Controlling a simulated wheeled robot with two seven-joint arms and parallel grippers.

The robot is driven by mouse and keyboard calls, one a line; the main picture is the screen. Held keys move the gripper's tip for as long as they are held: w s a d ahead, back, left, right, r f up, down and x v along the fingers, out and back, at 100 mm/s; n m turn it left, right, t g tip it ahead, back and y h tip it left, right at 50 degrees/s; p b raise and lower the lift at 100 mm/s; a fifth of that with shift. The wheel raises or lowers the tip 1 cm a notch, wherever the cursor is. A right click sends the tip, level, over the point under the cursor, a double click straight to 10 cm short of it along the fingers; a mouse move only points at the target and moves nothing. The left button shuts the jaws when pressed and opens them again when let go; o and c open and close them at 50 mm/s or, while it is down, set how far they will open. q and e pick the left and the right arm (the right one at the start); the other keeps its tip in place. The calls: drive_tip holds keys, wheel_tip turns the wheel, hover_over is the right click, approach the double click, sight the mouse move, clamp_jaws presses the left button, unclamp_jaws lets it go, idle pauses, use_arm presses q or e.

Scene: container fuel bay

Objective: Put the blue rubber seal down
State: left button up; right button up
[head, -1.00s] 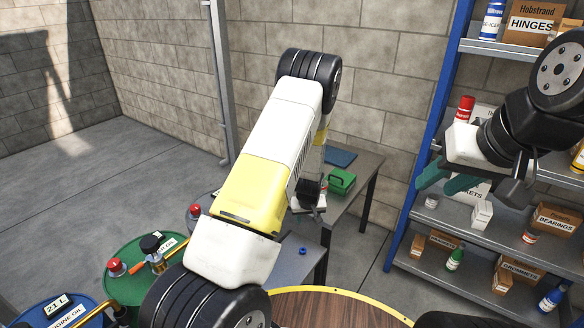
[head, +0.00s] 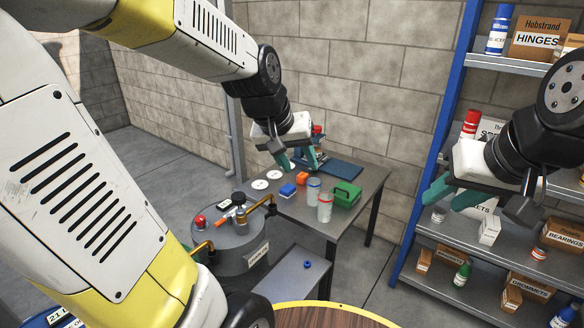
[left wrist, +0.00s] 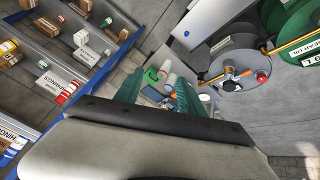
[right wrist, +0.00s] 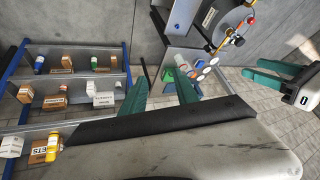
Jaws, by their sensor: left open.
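The blue rubber seal (head: 307,264) is a small ring lying on the low grey bench (head: 290,280), in front of the metal table; nothing touches it. A small blue spot on the bench in the left wrist view (left wrist: 186,34) looks like the same seal. My left gripper (head: 298,163) is above the far part of the table, well apart from the seal. Its teal fingers are open and nothing shows between them. My right gripper (head: 447,198) hangs in front of the shelf rack; its fingers are apart and empty in the right wrist view (right wrist: 163,95).
The metal table (head: 345,225) holds a green case (head: 346,194), cans (head: 325,208), a blue block (head: 287,190), an orange block (head: 302,178), white discs and a blue mat (head: 338,172). A grey drum (head: 228,245) with fittings stands left. The blue-framed rack (head: 430,140) stands right.

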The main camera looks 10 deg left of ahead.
use_arm(q)
drive_tip(key=s+a+r+m, duration=0.1)
drive_tip(key=s+r, duration=0.2)
drive_tip(key=s, duration=0.8)
drive_tip(key=shift+s+r+t, duration=0.3)
drive_tip(key=shift+s, duration=0.05)
use_arm(e)
drive_tip(key=shift+o, duration=0.2)
drive_tip(key=o, duration=0.3)
